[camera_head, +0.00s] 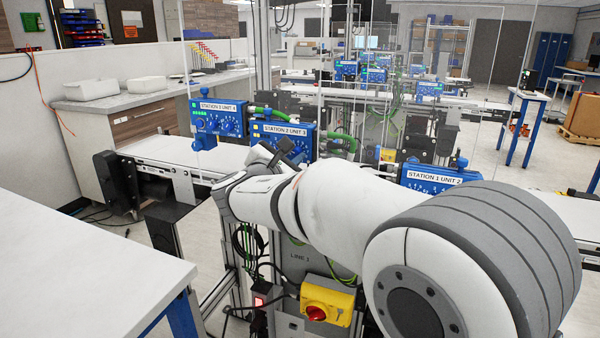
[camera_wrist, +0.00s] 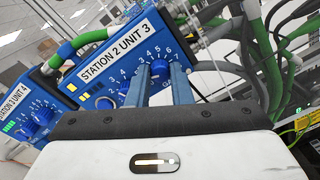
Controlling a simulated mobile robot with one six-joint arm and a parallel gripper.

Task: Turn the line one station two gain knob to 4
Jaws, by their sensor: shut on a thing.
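The blue control box labelled STATION 2 UNIT 3 (camera_wrist: 118,50) fills the upper middle of the wrist view, tilted in the picture. In the head view the same box (camera_head: 283,128) stands beyond the conveyor, partly behind my arm. A blue knob (camera_wrist: 160,69) on its right side sits between the two blue fingers of my gripper (camera_wrist: 158,74), which is shut on it. White numbers ring this knob; its pointer and setting are too small to read. A second blue knob (camera_wrist: 105,103) shows left of the fingers.
Green conduits (camera_wrist: 262,38) run close on the right. A yellow switch box (camera_head: 327,302) is below my arm. A white table (camera_head: 80,275) is at front left.

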